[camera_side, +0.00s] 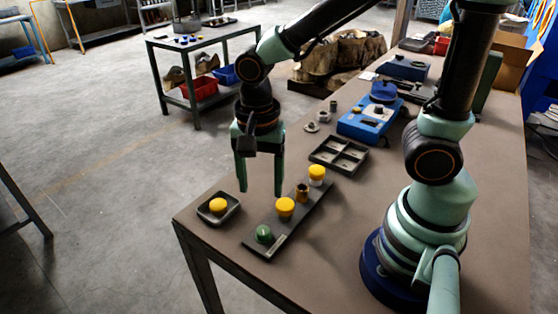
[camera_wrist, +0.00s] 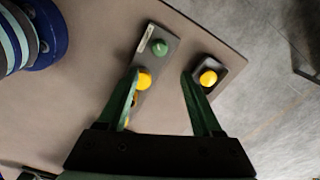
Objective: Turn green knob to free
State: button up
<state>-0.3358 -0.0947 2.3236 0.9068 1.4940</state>
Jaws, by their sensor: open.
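The green knob (camera_side: 264,233) sits at the near end of a dark panel (camera_side: 290,229) on the table. It also shows in the wrist view (camera_wrist: 160,48), near the panel's far end beside a pale label. My gripper (camera_side: 262,192) points down with its fingers apart and nothing between them. It hangs above the table, behind the green knob in the side view. In the wrist view my gripper (camera_wrist: 157,85) has its left finger over the panel, next to a yellow knob (camera_wrist: 144,80), and its right finger near a separate yellow button. Which way the green knob is set is too small to tell.
The panel also bears a brass-coloured part (camera_side: 302,192) and another yellow knob (camera_side: 317,174). A small dark tray with a yellow button (camera_side: 218,206) stands left of the panel. A divided tray (camera_side: 339,155) and a blue box (camera_side: 367,121) lie behind.

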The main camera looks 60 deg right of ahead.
aim_at(263, 230)
notch_tip(263, 230, down, 12)
jog(key=shift+f, duration=0.15)
dwell(0.5)
grip_shut()
